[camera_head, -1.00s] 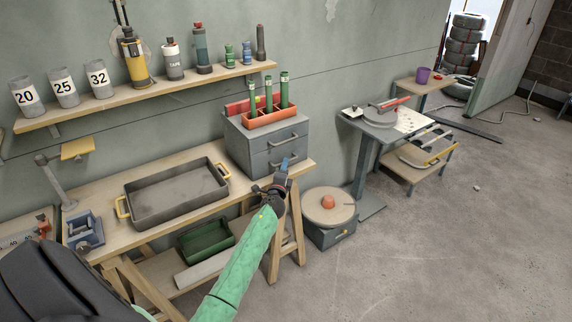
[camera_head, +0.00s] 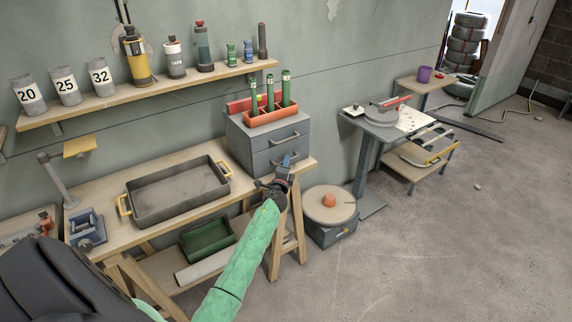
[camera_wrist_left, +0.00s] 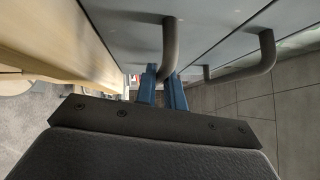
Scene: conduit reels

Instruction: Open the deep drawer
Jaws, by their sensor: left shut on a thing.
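A grey drawer unit (camera_head: 248,146) stands at the right end of the workbench, with an upper drawer and a lower, deep drawer (camera_head: 268,163). Both drawer fronts look closed. My left gripper (camera_head: 286,163) is at the lower drawer's front, in front of its handle. In the left wrist view, the blue fingers (camera_wrist_left: 163,88) are shut on the grey bar handle (camera_wrist_left: 169,45) of that drawer. The other drawer's handle (camera_wrist_left: 266,48) is to the right, free of the fingers. My right gripper is not in view.
An orange rack (camera_head: 270,117) with green tubes stands on the drawer unit. A grey tray (camera_head: 178,207) lies on the bench to the left. A round-topped reel box (camera_head: 330,232) stands on the floor at right. The floor in front is free.

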